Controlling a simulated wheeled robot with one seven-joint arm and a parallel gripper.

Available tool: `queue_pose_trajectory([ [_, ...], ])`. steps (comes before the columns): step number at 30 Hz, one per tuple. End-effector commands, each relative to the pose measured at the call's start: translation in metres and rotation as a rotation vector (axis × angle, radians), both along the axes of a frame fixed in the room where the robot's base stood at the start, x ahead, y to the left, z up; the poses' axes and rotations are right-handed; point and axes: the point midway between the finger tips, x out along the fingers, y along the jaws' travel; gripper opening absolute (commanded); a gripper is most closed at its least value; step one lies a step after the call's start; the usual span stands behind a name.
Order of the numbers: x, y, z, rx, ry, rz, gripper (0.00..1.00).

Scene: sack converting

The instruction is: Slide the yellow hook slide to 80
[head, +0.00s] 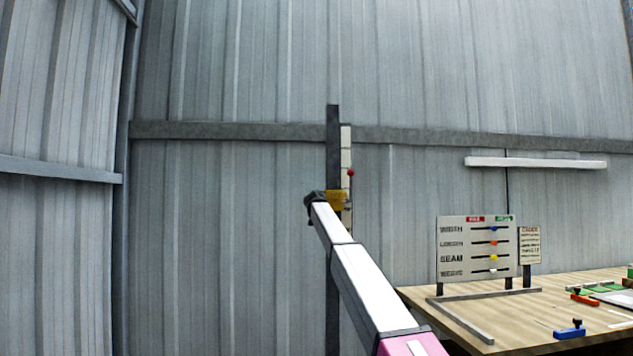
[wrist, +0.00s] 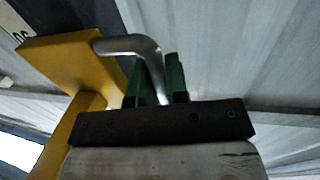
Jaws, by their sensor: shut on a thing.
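The yellow hook slide (head: 337,201) sits on a dark upright post (head: 333,150) in the head view, below a red ball marker (head: 351,173). A pale scale strip (head: 346,140) runs along the post's right side; its marks are too small to read here. In the wrist view the yellow slide (wrist: 65,55) fills the left, with a bent metal hook (wrist: 125,45) coming from it. My gripper (wrist: 160,75) has its green fingers shut on this hook. In the head view my arm hides part of the slide and the lower post.
A wooden table (head: 460,310) stands at the lower right. It carries a board with coloured sliders (head: 478,247), a small sign (head: 530,246) and blue (head: 570,331) and red (head: 584,296) handled items. Corrugated wall lies behind the post. The space left of the post looks clear.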

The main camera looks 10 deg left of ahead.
Motion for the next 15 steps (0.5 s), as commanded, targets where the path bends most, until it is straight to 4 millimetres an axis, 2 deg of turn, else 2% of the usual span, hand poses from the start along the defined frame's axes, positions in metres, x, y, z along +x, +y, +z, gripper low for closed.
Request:
queue_pose_trajectory([
  [1, -0.003, -0.001, -0.022, -0.001, 0.005, -0.002, 0.0],
  [6, -0.003, -0.001, -0.074, -0.002, 0.004, -0.002, 0.0],
  [12, -0.002, -0.001, -0.118, -0.001, 0.003, -0.001, 0.0],
  [15, -0.002, -0.001, -0.131, -0.001, 0.002, -0.002, 0.0],
])
